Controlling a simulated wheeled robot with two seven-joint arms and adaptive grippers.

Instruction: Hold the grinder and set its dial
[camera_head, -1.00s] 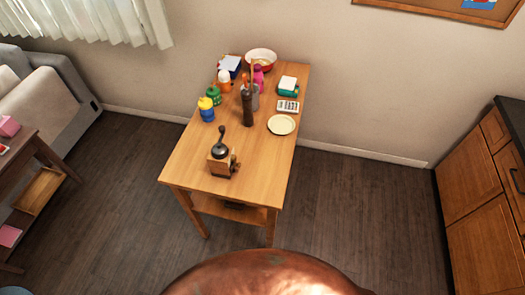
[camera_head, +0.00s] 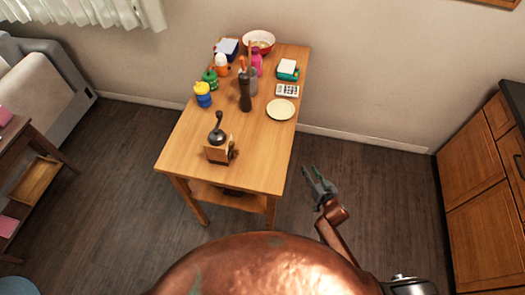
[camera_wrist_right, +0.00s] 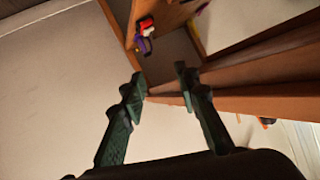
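The grinder (camera_head: 218,146) stands upright near the front of the wooden table (camera_head: 180,156) in the head view. It has a wooden box body, a dark metal top and a crank with a dark knob. Its dial is too small to make out. My right gripper (camera_head: 318,177) is to the right of the table, beyond its edge and apart from the grinder. It is open and empty. In the right wrist view its two dark green fingers (camera_wrist_right: 162,88) are spread with nothing between them. My left gripper is not in view.
Behind the grinder stand a tall pepper mill (camera_head: 245,92), a yellow-and-blue container (camera_head: 203,96), a green container (camera_head: 210,78) and a plate (camera_head: 281,109). A bowl (camera_head: 258,40) is at the back. Wooden cabinets (camera_head: 487,180) stand at the right. Floor between is clear.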

